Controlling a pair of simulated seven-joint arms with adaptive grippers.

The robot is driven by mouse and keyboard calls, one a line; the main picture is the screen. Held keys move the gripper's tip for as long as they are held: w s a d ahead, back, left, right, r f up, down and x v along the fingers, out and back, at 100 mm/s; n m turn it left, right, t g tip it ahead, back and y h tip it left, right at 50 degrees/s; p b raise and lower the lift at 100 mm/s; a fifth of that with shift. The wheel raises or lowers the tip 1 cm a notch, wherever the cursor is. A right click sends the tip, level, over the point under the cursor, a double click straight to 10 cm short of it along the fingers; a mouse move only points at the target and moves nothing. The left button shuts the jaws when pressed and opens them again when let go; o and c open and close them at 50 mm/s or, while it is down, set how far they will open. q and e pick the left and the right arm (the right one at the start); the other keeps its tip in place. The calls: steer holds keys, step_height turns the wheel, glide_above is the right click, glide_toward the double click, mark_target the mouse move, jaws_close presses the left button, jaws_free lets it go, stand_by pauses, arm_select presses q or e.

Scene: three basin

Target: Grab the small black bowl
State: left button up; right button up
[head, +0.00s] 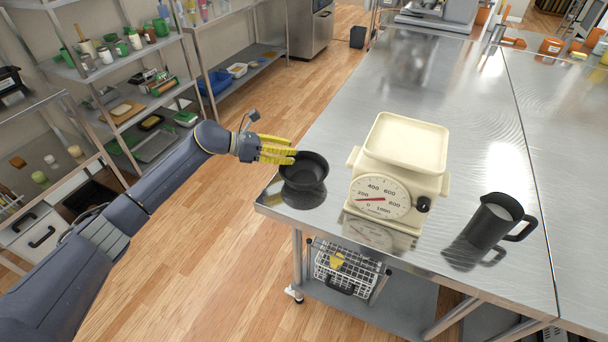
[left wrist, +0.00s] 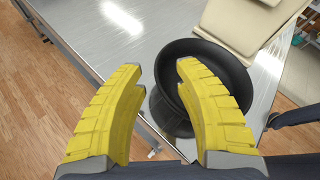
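The small black bowl (head: 304,174) stands upright on the near left corner of the steel table, left of the scale. My left gripper (head: 293,156) reaches in from the left, its yellow fingers at the bowl's left rim. In the left wrist view, the left gripper (left wrist: 160,66) is open. The near rim of the bowl (left wrist: 210,68) shows between the fingers, and the right finger covers part of the bowl. I cannot tell whether a finger touches it. My right gripper is in neither view.
A cream kitchen scale (head: 402,170) stands close to the bowl's right. A dark pitcher (head: 492,221) with pale contents is farther right. The steel table (head: 400,85) is clear behind the scale. Shelves (head: 130,80) with jars and trays stand at left, across open wooden floor.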

mark_target(310, 169)
arm_select(q)
steer(key=shift+x, duration=1.45)
steer(key=shift+o, duration=0.2)
jaws_close()
